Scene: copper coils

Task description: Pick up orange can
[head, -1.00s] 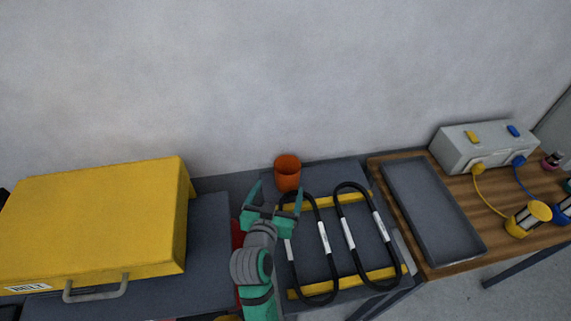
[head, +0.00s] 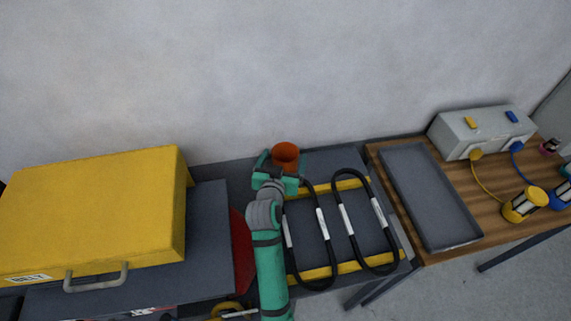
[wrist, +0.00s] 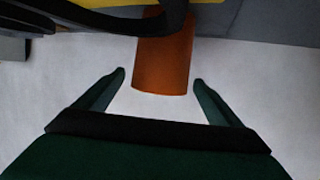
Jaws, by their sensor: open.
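The orange can (head: 286,153) stands upright at the back of the grey table, near the wall. In the head view my gripper (head: 281,165) is at the can, and its jaws hide the can's lower part. In the wrist view the can (wrist: 163,62) shows between and just beyond the two green fingertips. My gripper (wrist: 160,78) is open, with a gap on each side of the can. I cannot tell how deep the can sits between the fingers.
Two black coils (head: 320,222) lie on yellow bars (head: 318,273) right of my arm. A yellow case (head: 95,215) stands at left. A grey tray (head: 428,195) and a grey box (head: 482,130) are on the wooden table at right. The wall is close behind the can.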

